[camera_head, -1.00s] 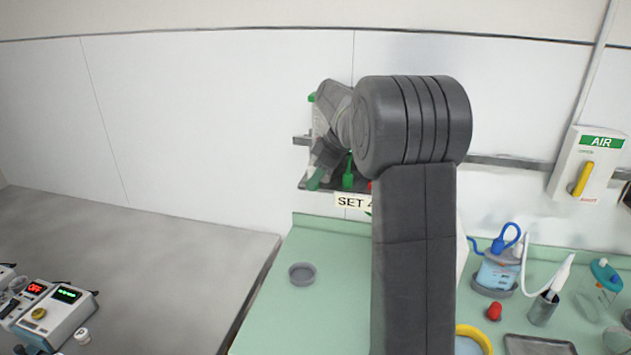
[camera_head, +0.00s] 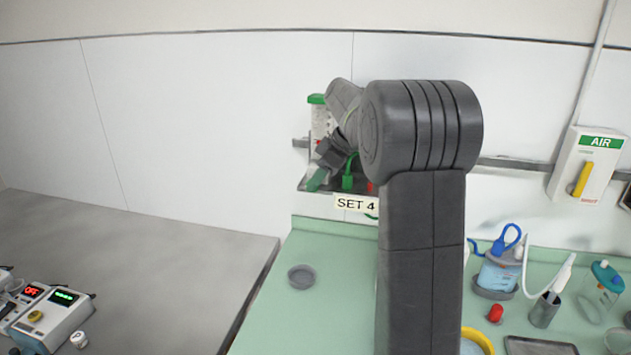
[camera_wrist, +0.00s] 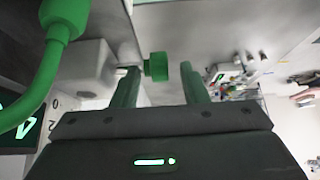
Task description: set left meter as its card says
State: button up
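The left meter (camera_head: 316,103) is an upright clear tube with a green cap on the wall rail in the head view, partly covered by my wrist. Its card (camera_head: 355,204) reads "SET 4" below the small shelf. My gripper also shows dark against the meter in the head view (camera_head: 332,154).
A green hose (camera_wrist: 38,82) curves close beside the left finger in the wrist view. An AIR wall box (camera_head: 588,165) is at the right. The green counter below holds a grey dish (camera_head: 301,276), a red-capped item (camera_head: 495,313) and bottles. My arm hides the middle.

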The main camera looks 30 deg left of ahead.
jog(key=v, duration=1.2)
jog(key=shift+d+r+b, duration=0.25)
jog(key=shift+d+b, duration=0.05)
jog(key=shift+a, duration=0.1)
dwell(0.8)
